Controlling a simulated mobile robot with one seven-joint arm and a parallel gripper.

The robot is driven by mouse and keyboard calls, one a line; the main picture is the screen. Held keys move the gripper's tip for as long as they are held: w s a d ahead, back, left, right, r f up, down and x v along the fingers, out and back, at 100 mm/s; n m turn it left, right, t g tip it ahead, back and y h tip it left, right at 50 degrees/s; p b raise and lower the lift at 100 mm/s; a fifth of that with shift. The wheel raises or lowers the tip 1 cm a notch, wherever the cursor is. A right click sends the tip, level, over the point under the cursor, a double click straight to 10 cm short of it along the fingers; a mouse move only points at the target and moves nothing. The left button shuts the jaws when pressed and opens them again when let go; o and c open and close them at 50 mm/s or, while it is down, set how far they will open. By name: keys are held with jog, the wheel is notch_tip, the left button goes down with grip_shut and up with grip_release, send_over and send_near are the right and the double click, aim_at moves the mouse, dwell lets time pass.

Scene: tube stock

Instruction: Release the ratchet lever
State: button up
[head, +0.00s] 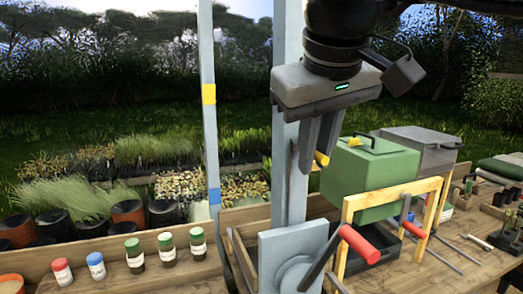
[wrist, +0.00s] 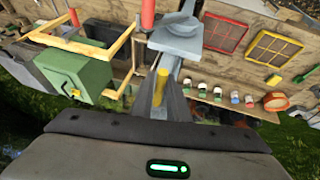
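A yellow grip (head: 321,158), which looks like the end of the ratchet lever, sits between the fingertips of my gripper (head: 317,150) beside the grey upright post. The wrist view also shows the yellow grip (wrist: 162,84) between the fingers of my gripper (wrist: 161,92), close against it on both sides. My gripper appears shut on it. The rest of the lever is hidden by the fingers. Below is the grey winch housing (head: 291,262) with a crank that ends in a red handle (head: 359,244).
A second thin grey post (head: 207,120) rises on the left. Several small capped jars (head: 167,250) line the bench at left.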

jog(key=shift+o, duration=1.4)
jog(key=p+v, duration=0.1)
jog(key=v, duration=1.6)
jog(key=shift+r, duration=0.2)
jog(key=shift+s, duration=0.1)
